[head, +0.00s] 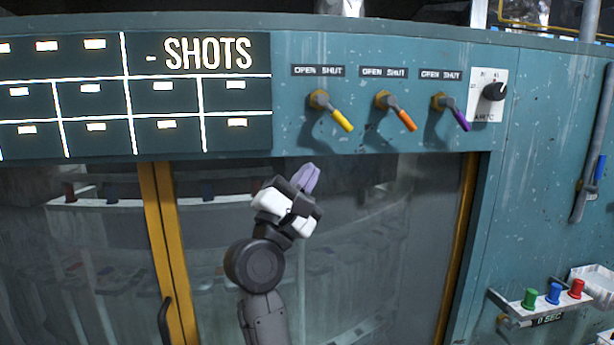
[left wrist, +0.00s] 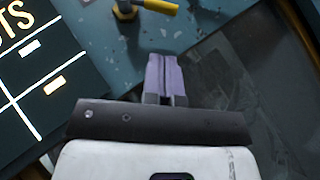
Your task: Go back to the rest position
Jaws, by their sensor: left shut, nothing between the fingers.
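My left gripper (head: 309,178) is raised in front of the glass doors, just below the teal panel. Its purple fingers are together and hold nothing. In the left wrist view the closed fingers (left wrist: 166,76) point toward the panel, below a yellow-handled valve (left wrist: 158,6) and apart from it. My right gripper is not in view.
The teal panel carries yellow (head: 341,119), orange (head: 405,120) and purple (head: 460,119) valve levers, each under an OPEN SHUT label, and a black dial (head: 495,91). A SHOTS board (head: 200,90) is at left. A small shelf (head: 515,300) with coloured knobs is at lower right.

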